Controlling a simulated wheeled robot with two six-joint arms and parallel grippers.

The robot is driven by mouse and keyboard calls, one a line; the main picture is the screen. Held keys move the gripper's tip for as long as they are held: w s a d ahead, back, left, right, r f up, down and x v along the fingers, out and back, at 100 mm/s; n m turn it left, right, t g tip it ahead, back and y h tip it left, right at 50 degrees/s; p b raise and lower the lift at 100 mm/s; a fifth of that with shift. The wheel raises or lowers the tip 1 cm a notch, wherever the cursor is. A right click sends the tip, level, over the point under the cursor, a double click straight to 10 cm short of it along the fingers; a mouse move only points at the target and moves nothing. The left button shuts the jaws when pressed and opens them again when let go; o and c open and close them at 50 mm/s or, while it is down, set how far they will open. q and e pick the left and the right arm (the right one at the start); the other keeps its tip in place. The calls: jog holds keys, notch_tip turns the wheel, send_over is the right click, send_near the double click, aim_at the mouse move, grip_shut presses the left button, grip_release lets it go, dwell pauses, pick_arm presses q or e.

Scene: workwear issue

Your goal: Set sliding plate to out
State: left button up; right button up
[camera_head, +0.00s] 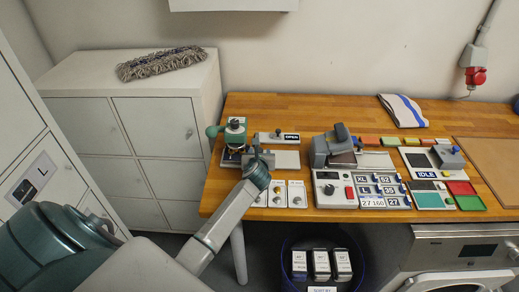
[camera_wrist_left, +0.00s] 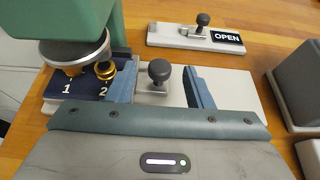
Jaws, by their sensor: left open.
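A green press (camera_head: 235,128) stands at the left end of the wooden bench; part of it also shows in the left wrist view (camera_wrist_left: 75,18). Under its round metal head lies a dark blue plate (camera_wrist_left: 62,88) marked 1 and 2, with a brass piece (camera_wrist_left: 105,71) by the 2. A dark round knob (camera_wrist_left: 159,70) on a metal block stands right of the plate; the join between them is hidden. My left gripper (camera_head: 258,160) is open, its fingers on either side of the knob with gaps visible in the left wrist view (camera_wrist_left: 160,88). My right gripper is out of view.
A grey device (camera_head: 332,147) stands to the right. Control boxes (camera_head: 297,195) sit at the bench's front edge. A white cabinet (camera_head: 150,97) stands left of the bench.

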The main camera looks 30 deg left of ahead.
pick_arm(q)
jog(key=shift+x, duration=0.95)
